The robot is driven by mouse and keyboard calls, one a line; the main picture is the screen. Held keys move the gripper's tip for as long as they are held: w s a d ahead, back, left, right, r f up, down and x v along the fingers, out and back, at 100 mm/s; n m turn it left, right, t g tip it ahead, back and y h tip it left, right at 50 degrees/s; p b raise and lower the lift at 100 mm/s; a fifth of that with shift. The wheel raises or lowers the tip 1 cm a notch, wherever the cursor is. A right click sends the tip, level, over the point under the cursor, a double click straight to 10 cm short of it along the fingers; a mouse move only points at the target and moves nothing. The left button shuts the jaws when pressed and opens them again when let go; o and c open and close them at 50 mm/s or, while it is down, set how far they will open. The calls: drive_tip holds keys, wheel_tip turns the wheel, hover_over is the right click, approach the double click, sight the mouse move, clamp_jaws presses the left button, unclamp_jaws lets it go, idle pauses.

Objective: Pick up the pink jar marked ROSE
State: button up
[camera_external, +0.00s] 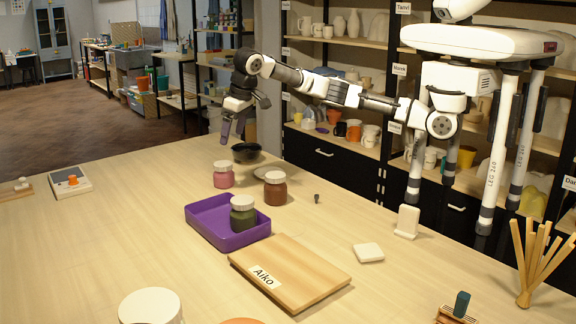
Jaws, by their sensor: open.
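A pink jar (223,176) with a pale lid stands upright on the table, left of a brown-red jar (275,190). I cannot read a ROSE mark on it from here. A green jar (243,216) stands in a purple tray (206,224) nearer the camera. My gripper (233,128) is open and empty, pointing down. In the picture it is above the pink jar and apart from it.
A dark bowl (246,152) sits just behind the pink jar, below my gripper. A plate (263,172) lies partly hidden behind the brown-red jar. A wooden board (312,270) marked Aiko lies in front. The table left of the pink jar is clear.

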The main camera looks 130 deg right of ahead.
sight(223, 164)
drive_tip(key=p+x, duration=0.2)
drive_tip(key=x, duration=0.5)
drive_tip(key=shift+w+f, duration=0.15)
drive_tip(key=shift+f, duration=0.2)
drive_tip(key=p+x, duration=0.1)
drive_tip(key=x, duration=0.1)
drive_tip(key=p+x, duration=0.1)
drive_tip(key=x, duration=0.1)
drive_tip(key=shift+w+d+f+p, duration=0.1)
drive_tip(key=shift+w+p, duration=0.2)
drive_tip(key=shift+w, duration=0.15)
drive_tip(key=shift+w+d+f, duration=0.1)
drive_tip(key=shift+f, duration=0.4)
drive_tip(key=c, duration=1.2)
